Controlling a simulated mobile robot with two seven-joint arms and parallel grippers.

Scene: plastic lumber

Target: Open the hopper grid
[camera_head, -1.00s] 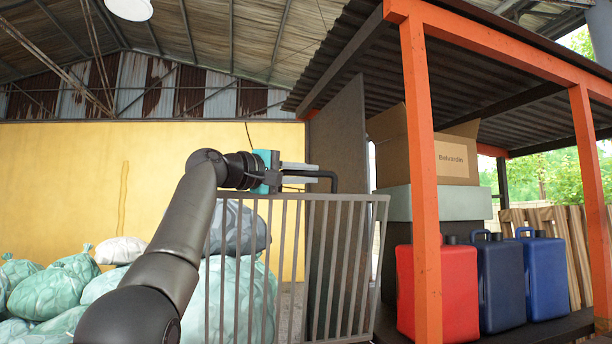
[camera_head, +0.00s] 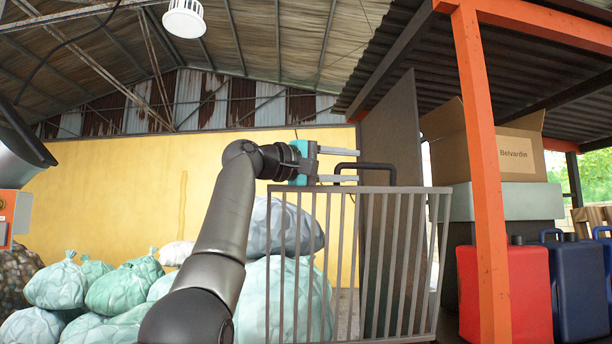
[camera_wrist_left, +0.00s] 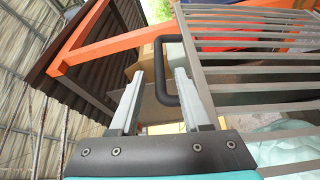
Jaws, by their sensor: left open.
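The grey barred hopper grid (camera_head: 374,189) stands in the middle of the head view, with a black U-shaped handle (camera_head: 393,174) at its top edge. My left gripper (camera_head: 357,165) is open at the handle, its two pale fingers pointing right. In the left wrist view the handle's long bar (camera_wrist_left: 160,70) appears between the fingertips of the left gripper (camera_wrist_left: 158,74); I cannot tell how deep it sits or whether it touches. The grid's slats (camera_wrist_left: 255,73) fill the right of that view. My right gripper is not in view.
Several green-white filled bags (camera_head: 125,290) lie at the lower left. A dark upright panel (camera_head: 390,125) stands just behind the grid. An orange post (camera_head: 480,180), a red canister (camera_head: 505,290), a blue canister (camera_head: 580,285) and a cardboard box (camera_head: 520,155) are on the right.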

